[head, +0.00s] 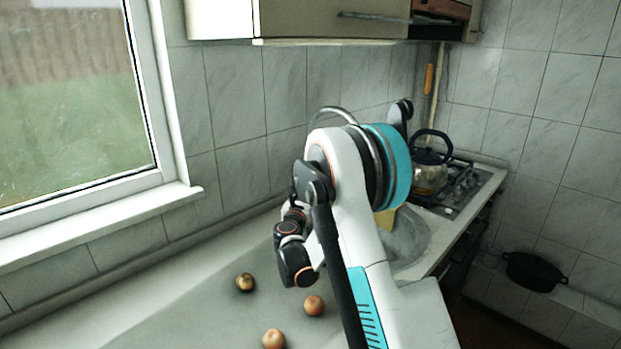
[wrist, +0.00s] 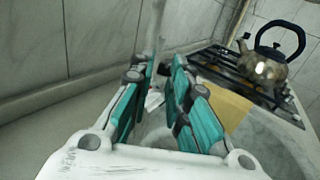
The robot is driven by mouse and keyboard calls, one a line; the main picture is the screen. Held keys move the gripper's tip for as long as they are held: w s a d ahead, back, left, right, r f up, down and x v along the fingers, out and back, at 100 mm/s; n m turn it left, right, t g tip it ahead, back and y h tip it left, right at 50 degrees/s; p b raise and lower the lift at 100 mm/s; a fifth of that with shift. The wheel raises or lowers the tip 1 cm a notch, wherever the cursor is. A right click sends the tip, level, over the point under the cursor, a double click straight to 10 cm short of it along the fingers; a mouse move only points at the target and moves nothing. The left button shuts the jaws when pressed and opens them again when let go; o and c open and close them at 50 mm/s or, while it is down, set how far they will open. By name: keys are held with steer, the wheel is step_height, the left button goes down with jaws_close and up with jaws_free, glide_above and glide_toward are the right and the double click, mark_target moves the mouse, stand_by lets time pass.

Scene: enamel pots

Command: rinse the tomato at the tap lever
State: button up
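In the wrist view my gripper (wrist: 165,72) has its two teal-padded fingers apart, with nothing seen held between them. A grey upright pipe, probably the tap (wrist: 155,35), stands just beyond the fingertips. In the head view a curved chrome spout (head: 333,110) shows above my arm; my arm hides its base, any lever and my gripper. No red tomato can be made out. Three round orange-brown items lie on the counter, one at the back (head: 245,282), one to the right (head: 313,305) and one at the front (head: 273,338); I cannot tell whether any is the tomato.
The sink (head: 412,238) is partly behind my arm. A yellow flat item (wrist: 228,106) lies by it. A kettle (head: 430,172) stands on the gas hob (head: 458,187). The window sill (head: 100,222) and tiled wall bound the left. A black pot (head: 537,271) stands at the right.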

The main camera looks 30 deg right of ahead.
steer(key=b+x, duration=0.3)
steer(key=x, duration=0.9)
steer(key=shift+w+d+b, duration=0.25)
steer(key=shift+w+b, duration=0.05)
jaws_close()
